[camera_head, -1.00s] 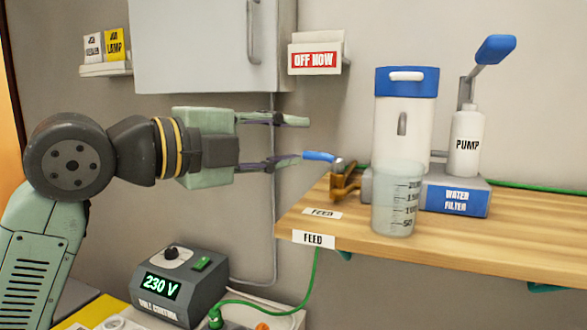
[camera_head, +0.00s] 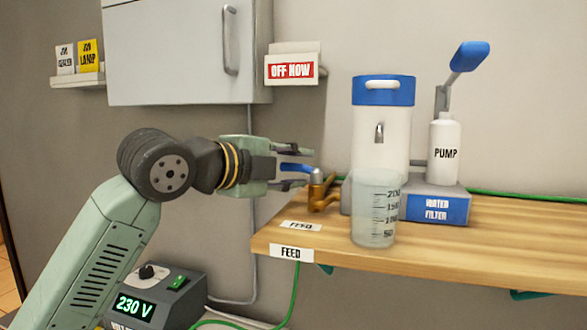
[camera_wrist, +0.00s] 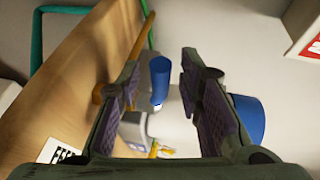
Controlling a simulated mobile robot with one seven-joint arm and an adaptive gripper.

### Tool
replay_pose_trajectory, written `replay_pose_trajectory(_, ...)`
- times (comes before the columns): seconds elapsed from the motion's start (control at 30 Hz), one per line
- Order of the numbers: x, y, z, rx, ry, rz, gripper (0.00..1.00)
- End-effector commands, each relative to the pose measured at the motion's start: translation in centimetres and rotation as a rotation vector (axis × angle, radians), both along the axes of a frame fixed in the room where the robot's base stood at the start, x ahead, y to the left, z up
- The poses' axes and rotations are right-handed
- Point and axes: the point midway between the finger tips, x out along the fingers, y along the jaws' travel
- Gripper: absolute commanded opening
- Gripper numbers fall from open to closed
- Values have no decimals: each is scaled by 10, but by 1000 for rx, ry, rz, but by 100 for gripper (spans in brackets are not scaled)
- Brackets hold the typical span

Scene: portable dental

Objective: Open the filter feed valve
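The filter feed valve is a brass body (camera_head: 320,192) with a blue lever handle (camera_head: 296,167), at the left end of the wooden shelf, near the FEED label (camera_head: 291,253). My gripper (camera_head: 303,168) is open, with the blue lever between its two fingers in the head view. In the wrist view the blue lever (camera_wrist: 160,78) shows between the open fingers (camera_wrist: 158,95), with a gap on both sides. I see no clear contact. The water filter (camera_head: 381,135) stands behind and to the right, with a blue lid.
A clear measuring beaker (camera_head: 374,222) stands on the shelf (camera_head: 480,240) right of the valve. A PUMP bottle (camera_head: 444,150) stands on the filter base. A wall cabinet (camera_head: 175,55) and OFF NOW sign (camera_head: 291,70) are above. A voltage unit (camera_head: 150,295) sits below.

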Motion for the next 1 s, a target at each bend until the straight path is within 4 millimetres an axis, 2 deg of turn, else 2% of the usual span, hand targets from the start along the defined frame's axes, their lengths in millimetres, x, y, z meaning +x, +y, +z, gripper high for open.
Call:
replay_pose_trajectory(0.23, 1, -1, 0, 0, 0, 0, 33)
replay_pose_trajectory(0.73, 0, -1, 0, 0, 0, -1, 0)
replay_pose_trajectory(1.0, 0, -1, 0, 0, 1, -1, 0)
